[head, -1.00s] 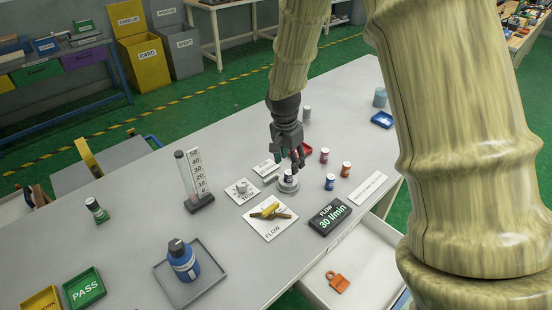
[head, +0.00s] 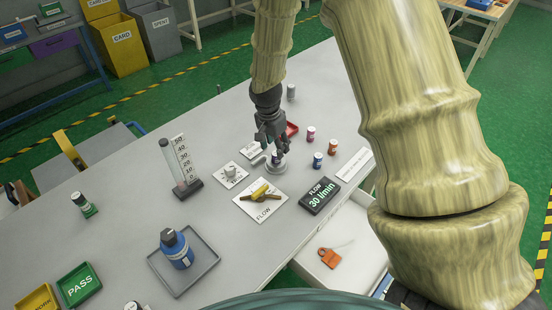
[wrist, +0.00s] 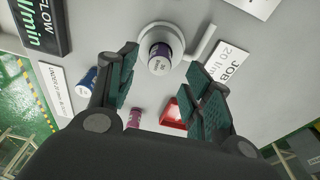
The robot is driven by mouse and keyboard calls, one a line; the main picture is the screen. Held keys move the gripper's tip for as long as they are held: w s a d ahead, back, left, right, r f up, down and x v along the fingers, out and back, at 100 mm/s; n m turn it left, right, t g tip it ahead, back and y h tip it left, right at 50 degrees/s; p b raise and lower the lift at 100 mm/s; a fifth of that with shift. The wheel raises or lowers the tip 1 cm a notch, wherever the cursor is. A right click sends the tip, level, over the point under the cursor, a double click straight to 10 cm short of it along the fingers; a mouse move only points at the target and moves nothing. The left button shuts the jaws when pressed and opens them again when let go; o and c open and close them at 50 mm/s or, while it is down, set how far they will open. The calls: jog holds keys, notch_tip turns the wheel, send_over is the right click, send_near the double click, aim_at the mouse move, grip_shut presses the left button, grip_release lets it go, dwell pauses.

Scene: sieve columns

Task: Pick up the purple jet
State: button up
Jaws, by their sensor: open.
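A magenta jet (head: 311,132) stands loose further back.
A blue jet (head: 318,160) and an orange jet (head: 332,146) stand to the right of the holder. A red tray (head: 291,130) lies behind. The yellow FLOW valve (head: 258,191) and flow display (head: 320,195) are in front. The bench's left part has free room.

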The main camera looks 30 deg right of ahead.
aim_at(276, 159)
jog(key=shift+w+d+f+p, duration=0.1)
jog(key=shift+f+p, duration=0.15)
jog(key=shift+f, duration=0.5)
jog(key=shift+s+d+f+p, duration=0.1)
jog(key=shift+f+p, duration=0.1)
jog(key=shift+f, duration=0.6)
jog(key=shift+w+d+f+p, duration=0.1)
jog(key=shift+f+p, duration=0.15)
jog(key=shift+f, duration=0.5)
jog(key=c, duration=1.1)
